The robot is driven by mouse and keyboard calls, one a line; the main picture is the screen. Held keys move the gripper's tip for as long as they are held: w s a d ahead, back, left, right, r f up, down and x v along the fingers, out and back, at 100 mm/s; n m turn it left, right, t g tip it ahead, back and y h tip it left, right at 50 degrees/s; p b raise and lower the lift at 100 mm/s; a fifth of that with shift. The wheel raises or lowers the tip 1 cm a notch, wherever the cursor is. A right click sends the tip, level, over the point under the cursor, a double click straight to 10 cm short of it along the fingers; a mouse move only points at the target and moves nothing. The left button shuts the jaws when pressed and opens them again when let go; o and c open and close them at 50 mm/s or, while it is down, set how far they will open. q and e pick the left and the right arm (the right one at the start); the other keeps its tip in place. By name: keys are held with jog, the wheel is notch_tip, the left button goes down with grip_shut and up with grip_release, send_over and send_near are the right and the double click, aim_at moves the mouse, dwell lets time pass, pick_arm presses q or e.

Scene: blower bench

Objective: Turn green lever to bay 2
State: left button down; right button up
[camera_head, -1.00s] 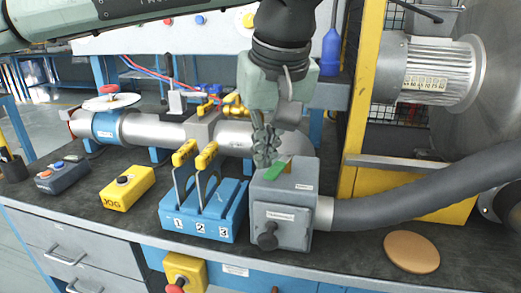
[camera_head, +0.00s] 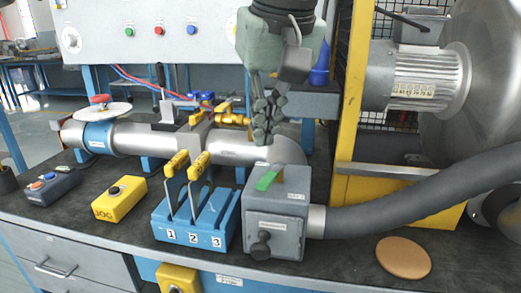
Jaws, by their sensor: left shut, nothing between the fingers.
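The green lever (camera_head: 268,178) lies on top of a grey box (camera_head: 278,215) that has a dark round knob on its front and a hose leaving its right side. My left gripper (camera_head: 262,140) is shut and empty, pointing down above and behind the lever, with a small gap seeming to lie between them. A blue block (camera_head: 195,228) with slots marked 1, 2 and 3 stands left of the grey box. Two yellow-handled levers (camera_head: 175,164) stand at its slots 1 and 2. My right gripper is not in view.
A yellow JOG box (camera_head: 120,198) and a dark button box (camera_head: 52,187) stand to the left. A grey pipe (camera_head: 140,138) runs behind. The grey hose (camera_head: 420,196) crosses the right side, above a round cork mat (camera_head: 403,257).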

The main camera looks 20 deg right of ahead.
pick_arm(q)
jog(key=v, duration=0.5)
jog(key=shift+s+r, duration=0.1)
jog(key=shift+r, duration=0.25)
